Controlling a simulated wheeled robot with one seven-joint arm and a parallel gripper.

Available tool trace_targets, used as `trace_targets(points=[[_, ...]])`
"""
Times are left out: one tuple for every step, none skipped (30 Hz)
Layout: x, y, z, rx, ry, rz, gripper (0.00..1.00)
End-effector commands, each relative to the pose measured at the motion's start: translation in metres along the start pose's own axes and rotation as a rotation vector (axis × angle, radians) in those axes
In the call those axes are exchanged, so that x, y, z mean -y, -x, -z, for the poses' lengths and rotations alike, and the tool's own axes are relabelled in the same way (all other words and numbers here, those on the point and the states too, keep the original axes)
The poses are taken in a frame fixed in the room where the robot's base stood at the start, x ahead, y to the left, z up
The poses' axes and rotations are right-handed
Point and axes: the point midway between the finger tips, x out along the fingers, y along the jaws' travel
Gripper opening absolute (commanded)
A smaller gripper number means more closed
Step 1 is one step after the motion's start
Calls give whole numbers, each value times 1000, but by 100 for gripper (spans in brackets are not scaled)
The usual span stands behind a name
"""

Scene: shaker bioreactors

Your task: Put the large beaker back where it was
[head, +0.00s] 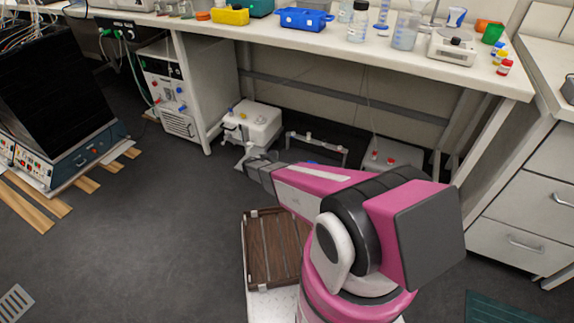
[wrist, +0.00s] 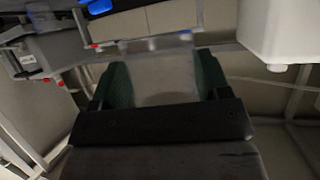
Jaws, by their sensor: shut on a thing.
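The large beaker shows in the wrist view as a clear, see-through vessel (wrist: 160,75) between the green finger pads of my gripper (wrist: 160,88). The gripper is shut on it, with one pad on each side. In the head view my gripper (head: 258,170) is at the end of the pink arm, pointing left, in front of the lab bench and below its top. The beaker cannot be made out clearly in the head view against the pale things behind it.
The white bench top (head: 400,50) holds a blue tray (head: 303,20), a yellow box (head: 230,15), a bottle (head: 358,22), a glass vessel (head: 404,38) and a balance (head: 452,48). White equipment (head: 254,120) stands under the bench. Open floor (head: 150,210) lies to the left.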

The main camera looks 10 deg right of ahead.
Motion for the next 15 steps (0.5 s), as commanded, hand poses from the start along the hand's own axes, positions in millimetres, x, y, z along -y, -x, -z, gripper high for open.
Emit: trace_targets(points=[[1,-13,-2,0,0,-2,36],[1,-20,-3,0,0,-2,36],[0,-30,-4,0,0,-2,36],[0,-37,-5,0,-1,-2,36],[0,-44,-5,0,-1,-2,36],[-1,-53,-6,0,-1,-3,36],[-1,-60,-7,0,-1,-2,36],[-1,-67,-7,0,-1,-2,36],[-1,-76,-8,0,-1,-1,36],[-2,-83,-9,0,-1,-1,36],[-2,-89,-9,0,-1,-2,36],[-3,-97,-10,0,-1,-2,36],[-3,-102,-10,0,-1,-1,36],[-3,-106,-11,0,-1,0,36],[-4,-112,-11,0,0,0,36]])
